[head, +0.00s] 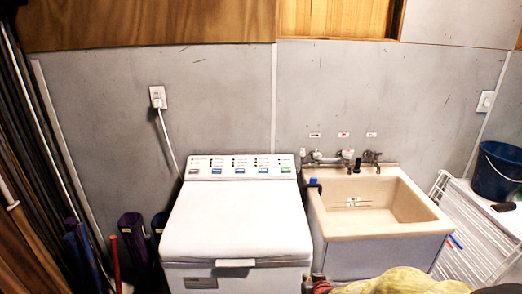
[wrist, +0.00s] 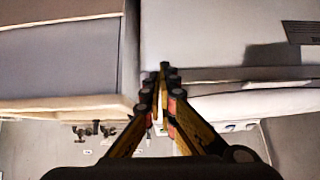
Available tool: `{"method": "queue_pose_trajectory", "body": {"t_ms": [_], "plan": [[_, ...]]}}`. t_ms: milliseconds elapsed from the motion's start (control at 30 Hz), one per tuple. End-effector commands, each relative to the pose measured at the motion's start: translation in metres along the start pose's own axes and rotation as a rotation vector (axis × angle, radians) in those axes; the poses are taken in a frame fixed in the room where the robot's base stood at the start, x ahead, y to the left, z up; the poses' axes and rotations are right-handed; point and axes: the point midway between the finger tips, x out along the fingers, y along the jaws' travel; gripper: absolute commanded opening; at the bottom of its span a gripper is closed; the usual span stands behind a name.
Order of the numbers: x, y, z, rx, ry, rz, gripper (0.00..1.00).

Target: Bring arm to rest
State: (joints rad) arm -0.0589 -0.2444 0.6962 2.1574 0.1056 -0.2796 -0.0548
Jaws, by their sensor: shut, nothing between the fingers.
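My gripper (wrist: 164,72) shows in the wrist view with its dark and yellow fingers drawn together at the tips. It is empty. In that view the picture is upside down, and the fingertips overlap the gap between the sink cabinet (wrist: 60,60) and the washing machine (wrist: 215,35). I cannot tell how far the tips are from either one. The gripper cannot be made out clearly in the head view.
In the head view, the white washing machine (head: 236,222) has a shut lid. The beige sink (head: 335,225) stands to its right, with taps above. A white wire rack (head: 465,250) and a blue bucket (head: 497,172) are at far right. A yellow-green object (head: 405,284) is at the bottom edge.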

Motion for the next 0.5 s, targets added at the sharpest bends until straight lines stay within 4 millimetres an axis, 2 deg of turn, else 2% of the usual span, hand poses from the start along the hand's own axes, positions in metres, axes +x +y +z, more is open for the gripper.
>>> {"method": "queue_pose_trajectory", "body": {"t_ms": [33,100,200,267,367,500], "plan": [[-0.003,-0.001,0.024,-0.001,-0.082,-0.005,0.0],[-0.017,-0.003,0.049,-0.004,-0.195,-0.014,0.0],[-0.052,-0.005,0.069,-0.006,-0.329,-0.023,0.0],[-0.079,-0.004,0.074,-0.008,-0.393,-0.025,0.0],[-0.13,-0.002,0.079,-0.012,-0.48,-0.025,0.0],[-0.21,0.005,0.076,-0.016,-0.544,-0.014,0.0]]}}
